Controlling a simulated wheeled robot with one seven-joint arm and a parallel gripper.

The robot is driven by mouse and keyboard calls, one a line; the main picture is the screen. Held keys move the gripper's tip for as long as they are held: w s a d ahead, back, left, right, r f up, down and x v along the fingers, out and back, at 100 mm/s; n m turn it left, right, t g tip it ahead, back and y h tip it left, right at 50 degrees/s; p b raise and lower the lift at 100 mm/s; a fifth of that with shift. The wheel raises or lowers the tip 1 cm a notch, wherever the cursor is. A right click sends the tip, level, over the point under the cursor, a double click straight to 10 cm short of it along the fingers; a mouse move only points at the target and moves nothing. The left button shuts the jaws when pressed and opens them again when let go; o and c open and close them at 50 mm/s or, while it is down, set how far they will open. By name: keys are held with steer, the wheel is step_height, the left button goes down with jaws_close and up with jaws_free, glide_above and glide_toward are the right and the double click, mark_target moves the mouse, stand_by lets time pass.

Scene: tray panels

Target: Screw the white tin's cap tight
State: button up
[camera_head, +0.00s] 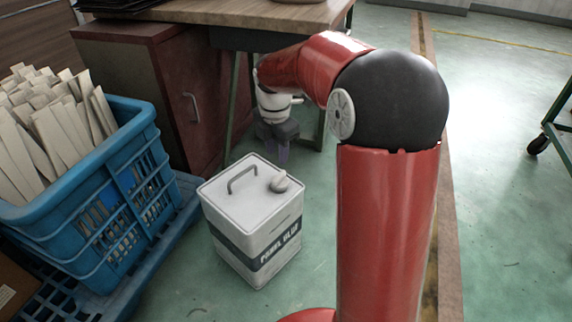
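The white tin (229,227) stands upright on the green floor, with a dark band reading "PANEL GLUE" on its side. A grey wire handle (241,178) rises from its top.
A blue crate (100,250) full of pale wooden strips stands on a blue pallet (160,262) left of the tin. A workbench (250,12) with a dark red cabinet (205,100) stands behind. A green trolley (556,125) is at far right. Floor right of my arm is clear.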

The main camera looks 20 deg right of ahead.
mark_target(279, 175)
steer(key=w+f+n, duration=0.1)
steer(key=w+d+f+n, duration=0.1)
steer(key=n, duration=0.1)
steer(key=shift+w+f+g, duration=0.2)
steer(key=shift+f+g, duration=0.1)
steer(key=shift+f, duration=0.1)
step_height(279, 175, down, 8)
steer(key=shift+d+r+b, duration=0.1)
steer(key=shift+r+b, duration=0.05)
steer(key=shift+b, duration=0.75)
steer(key=shift+c, duration=0.2)
jaws_close()
